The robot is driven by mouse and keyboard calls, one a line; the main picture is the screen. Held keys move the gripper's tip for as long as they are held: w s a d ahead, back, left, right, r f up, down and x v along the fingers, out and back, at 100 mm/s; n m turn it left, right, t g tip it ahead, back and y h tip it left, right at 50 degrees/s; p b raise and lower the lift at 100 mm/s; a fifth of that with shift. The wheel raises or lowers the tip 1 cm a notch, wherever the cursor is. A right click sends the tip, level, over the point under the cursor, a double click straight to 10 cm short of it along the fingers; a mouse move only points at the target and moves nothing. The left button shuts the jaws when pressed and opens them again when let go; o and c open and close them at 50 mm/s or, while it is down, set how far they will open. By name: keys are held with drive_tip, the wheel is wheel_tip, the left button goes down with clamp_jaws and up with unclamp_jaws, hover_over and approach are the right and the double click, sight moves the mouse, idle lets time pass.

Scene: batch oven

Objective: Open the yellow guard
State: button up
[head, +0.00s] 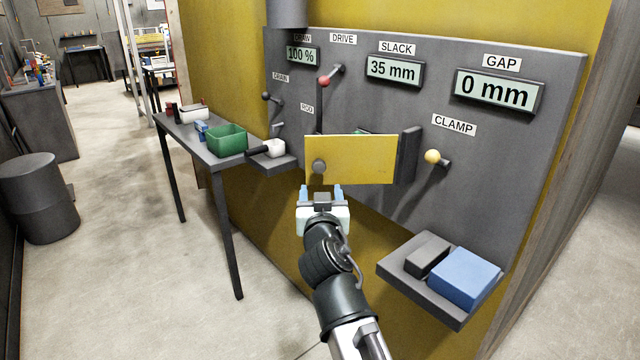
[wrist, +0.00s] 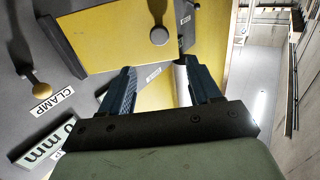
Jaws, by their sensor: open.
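The yellow guard (head: 360,160) is a flat panel on the grey control panel, with its right edge at a dark upright block (head: 407,154). It covers part of what lies behind it. A round grey knob (head: 319,167) sits near its lower left corner. The guard also shows in the wrist view (wrist: 110,42), with the knob (wrist: 159,35) beyond my fingertips. My gripper (head: 321,190) is in front of and just below the knob, apart from it in the wrist view. Its two fingers (wrist: 155,78) are open with nothing between them.
A yellow-knobbed CLAMP lever (head: 433,157) is right of the guard. A red-knobbed lever (head: 325,81) is above it. A shelf (head: 455,318) with a blue block (head: 465,278) juts out at lower right. A small shelf (head: 272,167) and a table (head: 188,140) stand left.

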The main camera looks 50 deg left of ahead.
drive_tip(key=shift+v, duration=1.05)
drive_tip(key=t+h, duration=0.1)
drive_tip(key=t, duration=0.1)
approach(318, 168)
drive_tip(key=x, duration=0.8)
drive_tip(key=shift+w+a, duration=0.15)
drive_tip(key=shift+w, duration=0.05)
clamp_jaws()
idle(0.7)
